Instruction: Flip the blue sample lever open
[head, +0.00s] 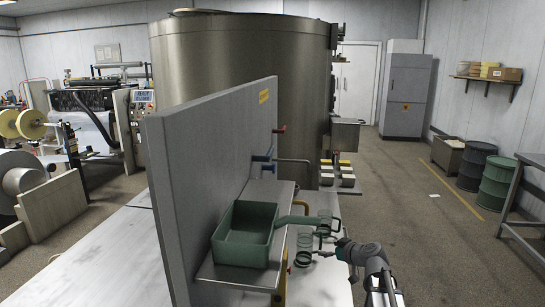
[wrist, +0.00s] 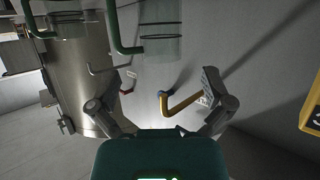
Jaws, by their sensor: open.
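The blue lever (head: 263,158) sticks out from the grey upright panel (head: 205,180) in the head view, above the shelf with the green tray. My gripper (head: 322,252) is right of the shelf, low and apart from the blue lever. In the wrist view my gripper (wrist: 160,97) has its fingers wide apart with nothing held between them.
A green tray (head: 236,252) stands on a metal shelf (head: 283,201) below the lever. Clear jars (head: 305,245) stand between shelf and gripper. A red lever (head: 279,129) and grey pipe (head: 295,161) are near the blue one. A big steel tank (head: 245,60) stands behind.

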